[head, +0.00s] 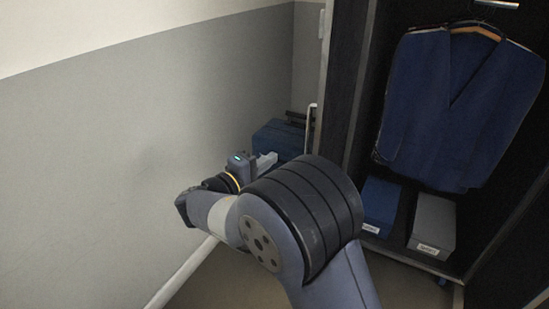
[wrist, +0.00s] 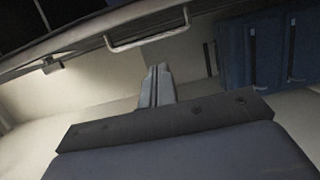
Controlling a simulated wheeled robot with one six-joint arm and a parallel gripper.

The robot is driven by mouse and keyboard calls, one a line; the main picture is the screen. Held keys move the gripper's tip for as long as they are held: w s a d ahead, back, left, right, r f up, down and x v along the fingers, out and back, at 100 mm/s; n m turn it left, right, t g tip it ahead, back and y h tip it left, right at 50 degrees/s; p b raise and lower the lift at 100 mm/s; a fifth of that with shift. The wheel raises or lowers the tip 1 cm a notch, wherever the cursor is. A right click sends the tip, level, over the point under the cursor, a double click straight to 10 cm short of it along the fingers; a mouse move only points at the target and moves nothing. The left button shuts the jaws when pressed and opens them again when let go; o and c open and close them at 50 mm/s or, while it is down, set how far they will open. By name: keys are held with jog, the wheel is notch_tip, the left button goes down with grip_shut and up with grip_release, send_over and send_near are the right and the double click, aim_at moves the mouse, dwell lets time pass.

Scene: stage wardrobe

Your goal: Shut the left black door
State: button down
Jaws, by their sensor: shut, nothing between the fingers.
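The left black door (head: 345,70) stands open at the wardrobe's left side and shows as a narrow, steep strip in the head view. Its pale bar handle (head: 311,126) sticks out on the door's left side. The handle also shows at the top of the wrist view (wrist: 148,42). My gripper (head: 267,161) is left of the handle and door, apart from them. In the wrist view its fingers (wrist: 157,75) are together, empty, and point towards the area below the handle. My arm hides the door's lower part in the head view.
A blue suitcase (head: 278,139) stands on the floor behind my gripper, near the wall (head: 120,130). The wardrobe holds a blue garment (head: 455,110), a blue box (head: 380,203) and a grey box (head: 433,222). Some floor is clear left of my arm.

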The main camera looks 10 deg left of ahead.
jog(key=w+d+b, duration=0.2)
jog(key=w+d, duration=0.3)
jog(key=d, duration=0.3)
jog(key=shift+w+d, duration=0.15)
jog(key=shift+d+b, duration=0.1)
jog(key=shift+b, duration=0.25)
